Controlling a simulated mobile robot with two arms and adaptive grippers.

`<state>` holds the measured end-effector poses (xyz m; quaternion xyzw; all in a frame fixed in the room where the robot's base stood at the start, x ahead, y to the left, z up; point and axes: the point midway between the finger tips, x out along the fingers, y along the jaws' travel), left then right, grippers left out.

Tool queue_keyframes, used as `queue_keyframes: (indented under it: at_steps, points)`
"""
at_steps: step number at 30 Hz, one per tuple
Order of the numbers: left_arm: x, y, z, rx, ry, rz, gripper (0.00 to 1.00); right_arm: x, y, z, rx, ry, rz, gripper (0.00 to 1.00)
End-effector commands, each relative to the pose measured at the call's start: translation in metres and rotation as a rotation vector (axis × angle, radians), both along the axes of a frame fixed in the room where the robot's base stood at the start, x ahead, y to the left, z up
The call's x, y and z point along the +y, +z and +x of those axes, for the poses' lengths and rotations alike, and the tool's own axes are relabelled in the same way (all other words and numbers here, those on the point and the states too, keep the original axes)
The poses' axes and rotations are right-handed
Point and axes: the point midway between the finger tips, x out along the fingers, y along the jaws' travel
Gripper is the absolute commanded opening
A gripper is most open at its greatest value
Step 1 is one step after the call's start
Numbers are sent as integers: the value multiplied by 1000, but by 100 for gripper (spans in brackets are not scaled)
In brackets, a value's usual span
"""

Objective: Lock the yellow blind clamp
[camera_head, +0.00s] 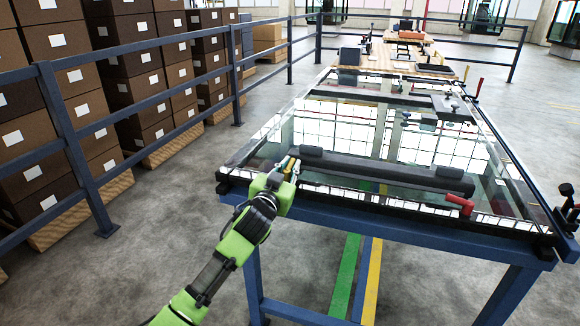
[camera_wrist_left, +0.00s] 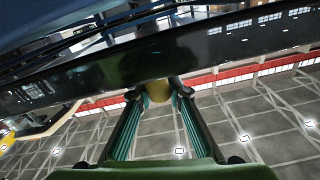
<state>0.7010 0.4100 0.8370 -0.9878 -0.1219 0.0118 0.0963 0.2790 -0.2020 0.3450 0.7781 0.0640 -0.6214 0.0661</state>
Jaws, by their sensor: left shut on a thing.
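My left gripper (camera_head: 291,168) is at the near left part of the glass-topped table. The yellow blind clamp shows as a small yellow piece (camera_head: 290,165) between its fingertips. In the left wrist view the yellow clamp's handle (camera_wrist_left: 157,91) is between the two fingertips of the left gripper (camera_wrist_left: 158,97), just below a long dark bar (camera_wrist_left: 190,60). The gripper is shut on it. The rest of the clamp is hidden by the fingers and the bar. My right gripper is not in view.
The blue-framed table (camera_head: 400,238) carries a reflective glass panel (camera_head: 340,125) and a black bar (camera_head: 385,170) near its front. A red handle (camera_head: 460,203) stands at the front right. A blue railing (camera_head: 75,150) and stacked boxes (camera_head: 130,70) are at left.

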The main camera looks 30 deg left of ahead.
Motion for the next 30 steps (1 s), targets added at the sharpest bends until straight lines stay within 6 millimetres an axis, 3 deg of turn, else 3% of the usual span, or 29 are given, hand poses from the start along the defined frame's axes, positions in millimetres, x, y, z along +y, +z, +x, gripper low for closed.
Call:
queue_keyframes:
  at_steps: [1, 2, 3, 17, 30]
  points:
    - [-1, -5, 0, 9, -1, -1, 0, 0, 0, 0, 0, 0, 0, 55]
    - [-1, -5, 0, 9, 0, -1, 18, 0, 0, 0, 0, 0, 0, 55]
    - [-1, -5, 0, 8, 0, -1, 28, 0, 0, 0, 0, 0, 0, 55]
    - [-2, -2, -7, 3, 0, -1, 28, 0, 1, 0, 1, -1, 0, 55]
    - [-22, -4, -85, 6, -1, -2, 28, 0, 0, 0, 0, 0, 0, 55]
